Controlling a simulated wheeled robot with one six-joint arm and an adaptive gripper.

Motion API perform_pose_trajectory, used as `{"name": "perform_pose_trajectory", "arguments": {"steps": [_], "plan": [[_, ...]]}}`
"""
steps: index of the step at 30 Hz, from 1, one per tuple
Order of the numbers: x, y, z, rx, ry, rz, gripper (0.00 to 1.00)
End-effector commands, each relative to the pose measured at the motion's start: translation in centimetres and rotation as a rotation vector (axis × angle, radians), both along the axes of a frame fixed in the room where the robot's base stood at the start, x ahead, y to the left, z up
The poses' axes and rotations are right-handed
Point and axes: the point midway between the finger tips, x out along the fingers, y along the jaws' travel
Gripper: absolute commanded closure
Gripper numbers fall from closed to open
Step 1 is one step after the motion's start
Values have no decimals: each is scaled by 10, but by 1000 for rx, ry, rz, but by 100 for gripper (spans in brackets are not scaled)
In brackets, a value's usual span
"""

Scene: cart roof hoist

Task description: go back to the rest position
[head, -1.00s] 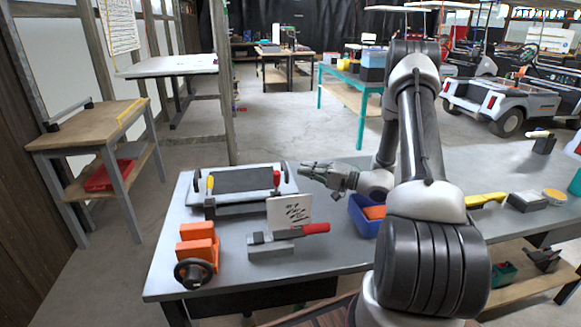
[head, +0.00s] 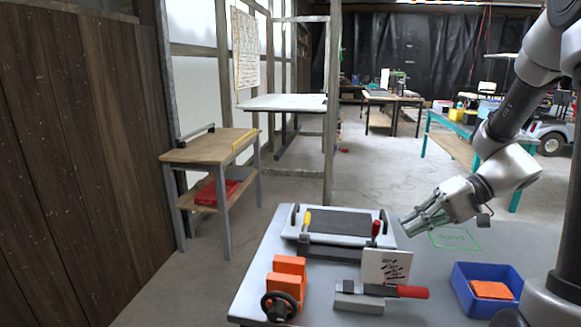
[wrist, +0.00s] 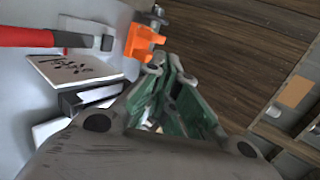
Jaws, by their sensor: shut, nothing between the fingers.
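My gripper (head: 424,220) is shut and empty. In the head view it hangs in the air over the back right part of the grey workbench (head: 420,290), right of the black-topped roof panel on its stand (head: 340,227). It points left and slightly down. In the wrist view the green-padded fingers (wrist: 172,75) are together at the middle, with the orange clamp piece, the white card and the red handle beyond them to the left.
An orange piece with a black handwheel (head: 286,287), a white card (head: 386,267), a red-handled tool (head: 400,291) and a blue bin (head: 480,300) stand on the bench. A wooden side table (head: 212,147) is at left. The floor between is clear.

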Motion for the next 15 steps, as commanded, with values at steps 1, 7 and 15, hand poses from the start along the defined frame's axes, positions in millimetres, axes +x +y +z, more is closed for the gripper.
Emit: {"name": "perform_pose_trajectory", "arguments": {"steps": [1, 7, 15], "plan": [[-18, 2, 10, -82, 1, 34, 100], [-82, -17, 31, -435, -10, 82, 100], [-129, -65, 63, -838, -191, -11, 100]]}}
